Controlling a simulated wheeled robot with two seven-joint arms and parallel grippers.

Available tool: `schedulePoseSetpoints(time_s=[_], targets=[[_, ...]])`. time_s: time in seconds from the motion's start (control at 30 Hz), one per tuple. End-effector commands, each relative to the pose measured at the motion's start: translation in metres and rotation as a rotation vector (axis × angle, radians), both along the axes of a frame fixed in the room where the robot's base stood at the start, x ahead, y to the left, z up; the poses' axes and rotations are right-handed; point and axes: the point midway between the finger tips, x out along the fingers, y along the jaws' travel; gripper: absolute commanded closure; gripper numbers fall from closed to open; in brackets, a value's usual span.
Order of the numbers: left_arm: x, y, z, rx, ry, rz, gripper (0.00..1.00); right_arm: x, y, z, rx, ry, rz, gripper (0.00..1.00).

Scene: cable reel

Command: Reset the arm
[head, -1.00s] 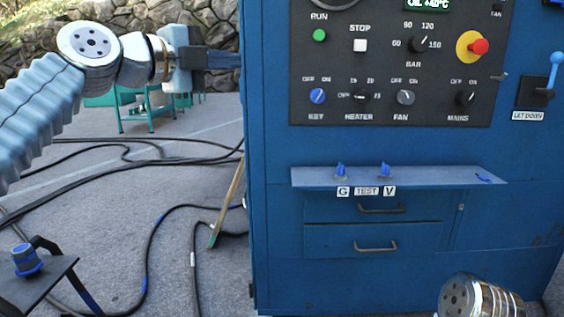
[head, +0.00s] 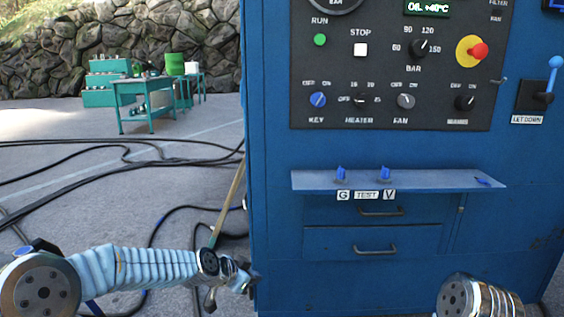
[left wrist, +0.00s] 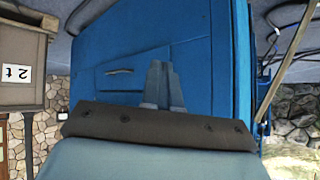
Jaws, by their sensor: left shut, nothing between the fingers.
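My left arm reaches in low from the left in the head view, and its gripper (head: 250,284) is beside the lower left edge of the blue cabinet (head: 285,265). In the left wrist view the two grey fingers (left wrist: 161,72) are together, shut and empty, with the blue cabinet (left wrist: 215,70) behind them. I cannot tell whether the fingertips touch the cabinet. Part of my right arm shows at the bottom right of the head view; its gripper is outside the picture.
The control panel (head: 380,75) and a narrow shelf (head: 440,180) with blue knobs are on the cabinet front. A wooden-handled tool (head: 228,200) leans by its left side. Black cables (head: 110,165) cross the floor. Green tables (head: 140,92) stand at the back.

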Motion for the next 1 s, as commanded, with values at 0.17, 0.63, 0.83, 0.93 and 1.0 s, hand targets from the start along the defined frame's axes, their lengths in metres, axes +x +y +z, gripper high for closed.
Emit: schedulePoseSetpoints(time_s=[0.17,0.63,0.83,0.93,1.0], targets=[[-0.083,0.009,-0.139,-0.081,0.349,0.226,1.00,0.000,0.001,0.004,0.001,0.000,0.001,0.07],[-0.322,0.036,-0.280,-0.165,0.946,0.775,1.00,-0.001,0.003,0.008,0.004,0.002,0.005,0.07],[-0.331,0.038,-0.282,-0.168,0.967,0.803,1.00,-0.001,0.003,0.008,0.004,0.002,0.005,0.07],[-0.331,0.038,-0.282,-0.169,0.966,0.801,1.00,-0.001,0.003,0.008,0.004,0.002,0.005,0.07],[-0.331,0.037,-0.281,-0.168,0.966,0.801,1.00,-0.001,0.003,0.008,0.004,0.002,0.005,0.07]])
